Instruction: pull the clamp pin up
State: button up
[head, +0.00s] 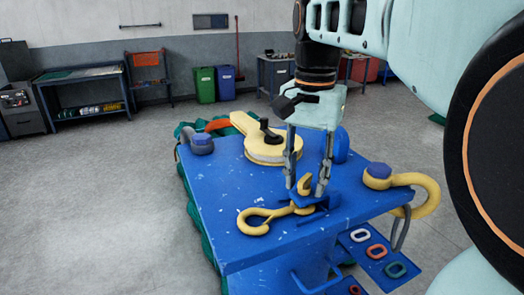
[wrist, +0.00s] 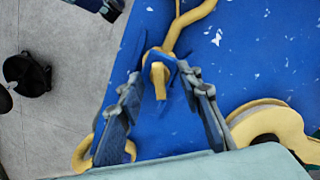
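A blue clamp (head: 322,203) sits near the front edge of the blue table (head: 225,215). A yellow pin with a looped head (head: 304,184) stands up at the clamp; I take it to be the clamp pin. It also shows in the wrist view (wrist: 158,78). A yellow hook (head: 258,217) lies on the table, its shank reaching the clamp. My gripper (head: 306,190) points down with its fingers spread on either side of the pin head. In the wrist view my gripper (wrist: 161,80) shows gaps between both fingers and the pin, so it appears not to touch it.
A large yellow block (head: 264,149) lies behind my gripper. A yellow shackle with a blue-capped bolt (head: 408,184) hangs over the right edge. Coloured rings lie on a lower blue shelf (head: 385,262) at the front right.

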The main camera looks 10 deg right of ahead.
grip_shut()
notch_tip(320, 180, up, 4)
jog(key=p, duration=0.3)
jog(key=shift+f, duration=0.2)
jog(key=shift+w, duration=0.1)
jog(key=shift+c, duration=1.4)
grip_release()
jog(key=o, duration=0.5)
jog(key=shift+r, duration=0.1)
jog(key=shift+c, duration=0.2)
